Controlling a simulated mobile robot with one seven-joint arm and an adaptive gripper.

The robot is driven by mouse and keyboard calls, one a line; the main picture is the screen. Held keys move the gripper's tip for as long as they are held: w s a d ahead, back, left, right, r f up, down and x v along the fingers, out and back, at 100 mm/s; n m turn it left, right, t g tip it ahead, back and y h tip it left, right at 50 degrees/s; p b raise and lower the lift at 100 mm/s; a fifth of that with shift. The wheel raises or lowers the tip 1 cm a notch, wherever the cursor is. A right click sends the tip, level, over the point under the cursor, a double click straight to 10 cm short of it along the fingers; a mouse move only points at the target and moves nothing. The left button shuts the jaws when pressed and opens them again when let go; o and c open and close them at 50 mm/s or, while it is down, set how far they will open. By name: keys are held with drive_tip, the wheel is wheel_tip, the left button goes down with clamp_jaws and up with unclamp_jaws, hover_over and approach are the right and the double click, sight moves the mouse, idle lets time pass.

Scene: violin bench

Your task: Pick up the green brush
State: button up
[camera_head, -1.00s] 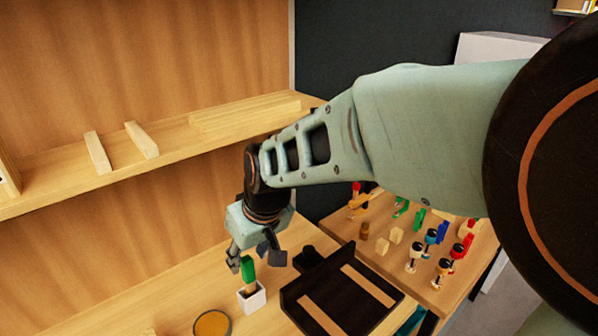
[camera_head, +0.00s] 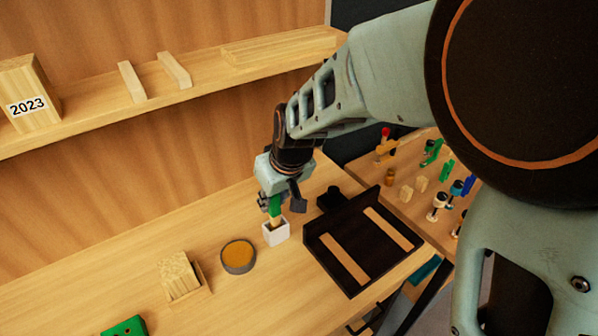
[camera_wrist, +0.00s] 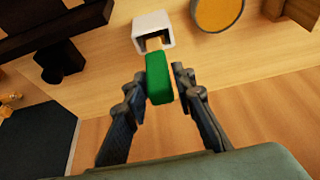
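The green brush (camera_head: 275,207) stands upright in a small white cup (camera_head: 276,234) on the bench, its green end up and its wooden lower part in the cup. My gripper (camera_head: 280,202) is directly above the cup, with its fingers beside the green end. In the wrist view the brush (camera_wrist: 159,79) lies between the two fingertips of my gripper (camera_wrist: 159,82). The fingers are apart, with a narrow gap at the right finger. The left finger is very close to the brush; contact there is unclear. The cup (camera_wrist: 153,31) shows beyond the fingertips.
A dark tray (camera_head: 338,238) with light wooden strips stands just right of the cup. A round tin with amber contents (camera_head: 238,256) and a wooden block (camera_head: 179,275) are to the left. A shelf (camera_head: 92,113) runs along the wall above. Several tools stand on the board at right.

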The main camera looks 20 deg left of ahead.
clamp_jaws()
